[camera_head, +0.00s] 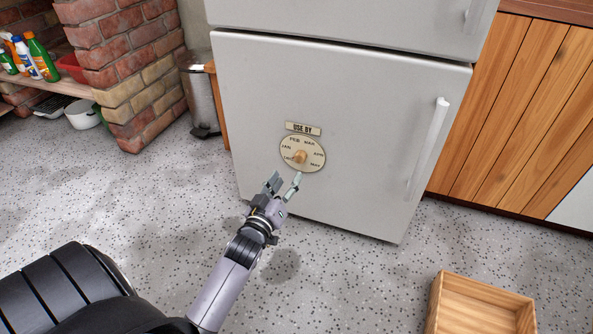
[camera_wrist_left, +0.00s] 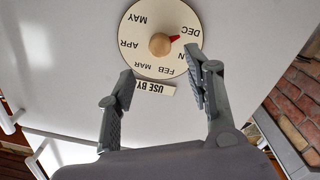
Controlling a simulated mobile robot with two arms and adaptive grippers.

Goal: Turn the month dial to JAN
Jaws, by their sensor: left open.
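The month dial (camera_head: 315,144) is a round cream disc on the white fridge door, with a light wooden knob (camera_head: 300,156) at its centre. In the left wrist view the dial (camera_wrist_left: 145,62) appears upside down, and its red pointer (camera_wrist_left: 175,38) points at DEC. JAN is partly hidden there by a finger. My left gripper (camera_head: 286,179) is open and empty, just below the dial in the head view. In the left wrist view its fingers (camera_wrist_left: 160,62) stand apart on either side of the dial's near edge; contact cannot be told. My right gripper is not in view.
A USE BY plate (camera_head: 303,129) sits above the dial. The fridge door has a white handle (camera_head: 428,145) at right. A wooden crate (camera_head: 480,285) stands on the floor at lower right. A bin (camera_head: 201,98) and a brick pillar (camera_head: 135,75) are at left.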

